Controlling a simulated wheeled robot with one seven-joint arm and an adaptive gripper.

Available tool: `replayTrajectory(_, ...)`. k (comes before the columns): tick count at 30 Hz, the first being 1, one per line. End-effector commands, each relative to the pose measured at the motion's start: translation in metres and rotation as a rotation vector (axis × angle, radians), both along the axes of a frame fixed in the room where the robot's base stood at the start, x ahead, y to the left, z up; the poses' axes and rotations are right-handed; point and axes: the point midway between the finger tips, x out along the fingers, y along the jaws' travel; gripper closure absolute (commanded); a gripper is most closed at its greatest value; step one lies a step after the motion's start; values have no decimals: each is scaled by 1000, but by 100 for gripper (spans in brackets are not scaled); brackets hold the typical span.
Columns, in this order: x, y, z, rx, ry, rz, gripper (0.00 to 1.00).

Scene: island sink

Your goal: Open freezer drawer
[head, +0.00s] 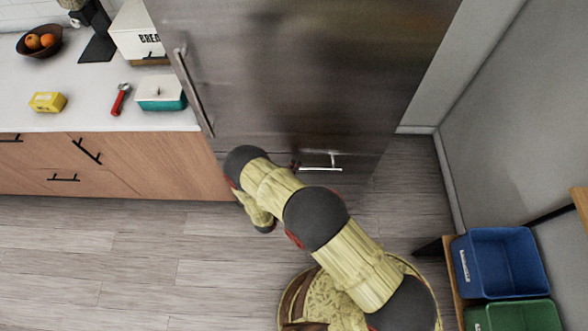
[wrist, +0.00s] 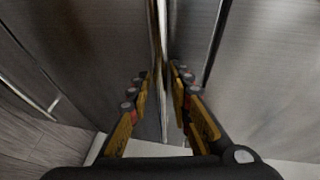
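The freezer drawer (head: 345,183) is the lower steel front of the fridge in the head view, and it looks closed. Its short bright horizontal handle (head: 321,168) shows just right of my arm, which hides its left end. In the wrist view a bright bar, which appears to be this handle (wrist: 162,60), runs upright between the fingers of my gripper (wrist: 160,85). The fingers stand apart, one on each side of the bar. I see no clear contact with it. In the head view my gripper is mostly hidden behind my arm.
The upper fridge door (head: 300,60) has a long handle (head: 195,95) on its left side. A wooden counter with drawers (head: 150,165) adjoins on the left. Blue (head: 500,262) and green (head: 520,316) bins stand at lower right. The floor (head: 120,250) at left is clear.

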Motion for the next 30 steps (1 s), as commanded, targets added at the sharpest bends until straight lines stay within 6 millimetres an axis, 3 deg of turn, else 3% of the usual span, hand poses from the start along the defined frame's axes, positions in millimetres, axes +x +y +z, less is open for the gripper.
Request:
replayTrajectory(10,0,0,0,0,0,0,100)
replayTrajectory(30,-1,0,-1,1,2,1,100)
